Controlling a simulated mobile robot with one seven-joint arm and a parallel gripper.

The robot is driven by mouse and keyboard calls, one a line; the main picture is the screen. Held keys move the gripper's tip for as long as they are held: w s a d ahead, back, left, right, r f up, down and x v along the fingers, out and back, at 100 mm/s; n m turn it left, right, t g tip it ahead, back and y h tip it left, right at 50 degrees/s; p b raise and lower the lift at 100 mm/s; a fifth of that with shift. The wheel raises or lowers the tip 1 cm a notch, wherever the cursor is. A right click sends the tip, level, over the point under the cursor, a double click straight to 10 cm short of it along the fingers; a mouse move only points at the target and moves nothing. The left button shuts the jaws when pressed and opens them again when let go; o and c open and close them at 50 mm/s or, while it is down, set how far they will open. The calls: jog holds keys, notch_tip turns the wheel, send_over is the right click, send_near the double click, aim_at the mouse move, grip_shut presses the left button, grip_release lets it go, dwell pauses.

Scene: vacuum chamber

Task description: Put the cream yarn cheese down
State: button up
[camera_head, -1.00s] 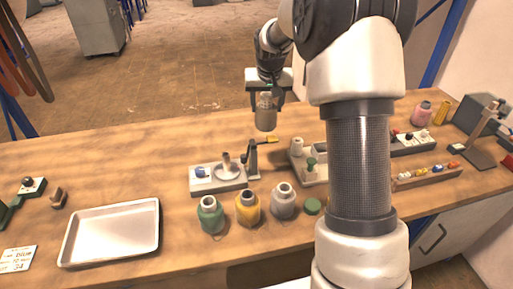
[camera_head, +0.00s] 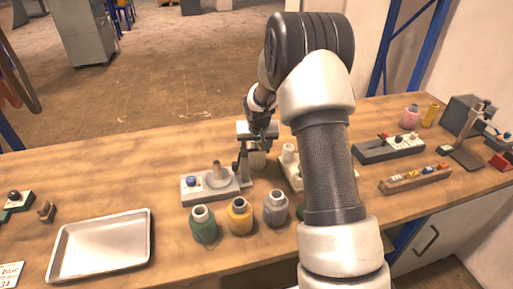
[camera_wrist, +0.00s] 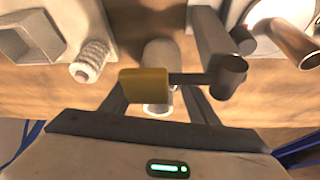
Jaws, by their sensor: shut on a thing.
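The cream yarn cheese (camera_head: 258,161) is a pale, upright cylinder below my gripper (camera_head: 258,141) in the head view. My gripper is shut on it, behind the row of yarn packages and beside a dark upright stand (camera_head: 243,166). Its lower end is close to the tabletop; I cannot tell whether it touches. In the wrist view the cheese (camera_wrist: 160,52) shows as a pale cylinder between the fingers, partly covered by a yellow-tipped lever (camera_wrist: 147,87).
A grey base with a blue knob and a peg (camera_head: 205,188) stands left of the cheese. Green (camera_head: 203,226), yellow (camera_head: 239,217) and grey (camera_head: 276,209) yarn packages stand in front. A metal tray (camera_head: 101,246) is at left. The bare tabletop (camera_head: 110,180) behind the tray is free.

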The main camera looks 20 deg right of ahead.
jog(key=o, duration=1.2)
jog(key=shift+f, duration=0.15)
jog(key=o, duration=0.4)
